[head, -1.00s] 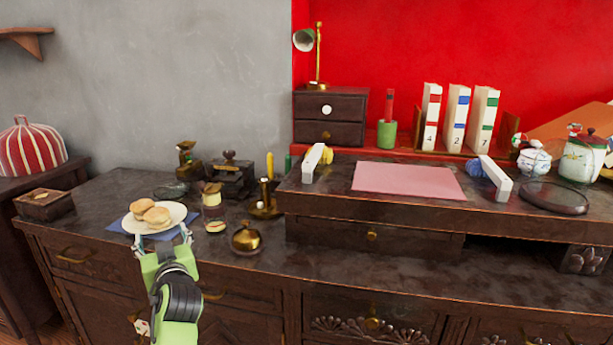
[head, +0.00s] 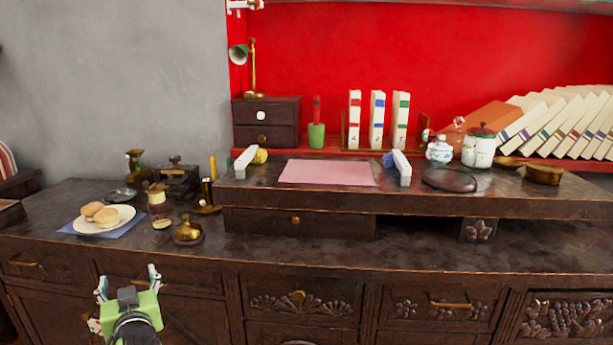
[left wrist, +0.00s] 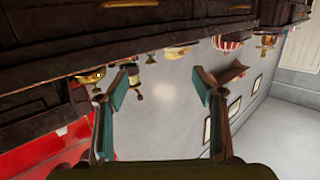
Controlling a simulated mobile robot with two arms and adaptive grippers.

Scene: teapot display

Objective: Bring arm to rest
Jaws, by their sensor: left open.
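My left gripper (head: 128,282) is at the lower left of the head view, in front of the dark cabinet's drawers and below the counter edge. Its fingers are spread apart and empty. The left wrist view shows the same open fingers (left wrist: 168,90) with nothing between them. The plate (head: 125,221) with bread rolls (head: 100,212) rests on a blue cloth (head: 72,230) on the counter, behind and apart from the gripper. My right gripper is not in view.
The dark counter's front edge (head: 330,262) runs across the picture above the gripper. A brass bell (head: 188,232) and a small jar (head: 157,202) stand right of the plate. A raised desk part holds a pink sheet (head: 326,173). The counter front at centre is clear.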

